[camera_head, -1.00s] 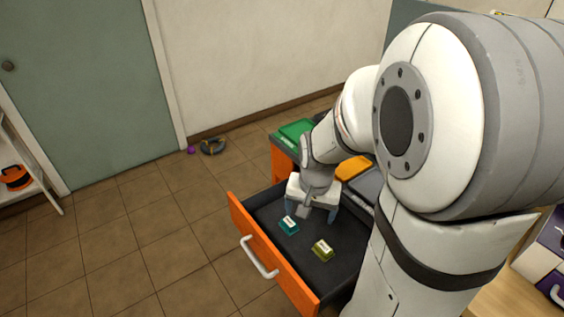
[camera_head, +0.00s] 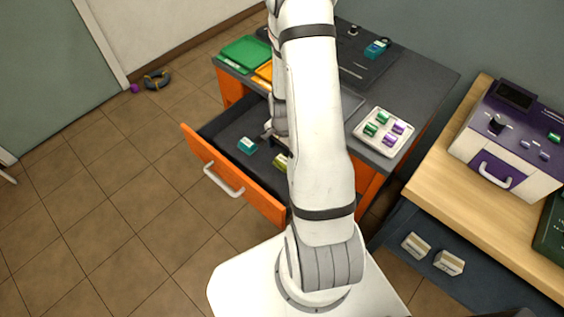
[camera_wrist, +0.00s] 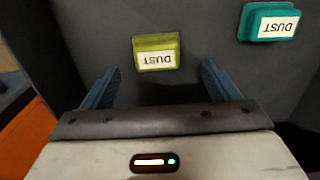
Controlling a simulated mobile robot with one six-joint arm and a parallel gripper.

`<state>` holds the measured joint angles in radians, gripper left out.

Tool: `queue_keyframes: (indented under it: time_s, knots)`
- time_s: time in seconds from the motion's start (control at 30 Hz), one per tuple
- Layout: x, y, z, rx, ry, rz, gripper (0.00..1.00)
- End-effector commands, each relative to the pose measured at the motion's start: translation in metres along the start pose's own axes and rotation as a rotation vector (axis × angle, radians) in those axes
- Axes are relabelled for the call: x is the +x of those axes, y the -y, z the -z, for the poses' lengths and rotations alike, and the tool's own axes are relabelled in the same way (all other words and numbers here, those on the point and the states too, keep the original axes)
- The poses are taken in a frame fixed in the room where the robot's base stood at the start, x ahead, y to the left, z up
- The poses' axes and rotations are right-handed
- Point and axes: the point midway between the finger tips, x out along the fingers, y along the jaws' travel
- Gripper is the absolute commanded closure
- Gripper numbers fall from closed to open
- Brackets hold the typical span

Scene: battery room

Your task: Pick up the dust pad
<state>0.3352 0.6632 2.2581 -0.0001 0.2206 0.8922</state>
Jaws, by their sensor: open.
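Two small pads labelled DUST lie in the open drawer (camera_head: 232,127). The olive-green pad (camera_wrist: 157,53) is ahead of and between the finger lines of my gripper (camera_wrist: 160,67) in the wrist view. It shows partly behind my arm in the head view (camera_head: 280,163). The teal pad (camera_wrist: 270,21) is at the upper right of the wrist view and near the drawer front in the head view (camera_head: 247,146). My gripper is open and empty, with blue fingers. My arm largely hides it in the head view.
The drawer's orange front (camera_head: 222,174) and walls surround the pads. A grey bench top (camera_head: 425,75) above holds green and orange trays and a white tray (camera_head: 364,137) of small cylinders. A wooden counter (camera_head: 440,170) with a purple-white device (camera_head: 510,135) stands right.

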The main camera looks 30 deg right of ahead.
Motion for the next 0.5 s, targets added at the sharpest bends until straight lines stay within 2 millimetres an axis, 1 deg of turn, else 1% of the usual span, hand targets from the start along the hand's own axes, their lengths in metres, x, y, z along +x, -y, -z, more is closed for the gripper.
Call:
queue_keyframes:
  time_s: [0.3,0.4,0.5]
  knots:
    - [0.037,-0.005,-0.005,-0.002,0.002,-0.002,0.18]
    - [0.045,-0.004,-0.004,-0.002,0.001,-0.001,0.18]
    - [0.048,-0.004,-0.004,-0.003,0.000,0.001,0.18]
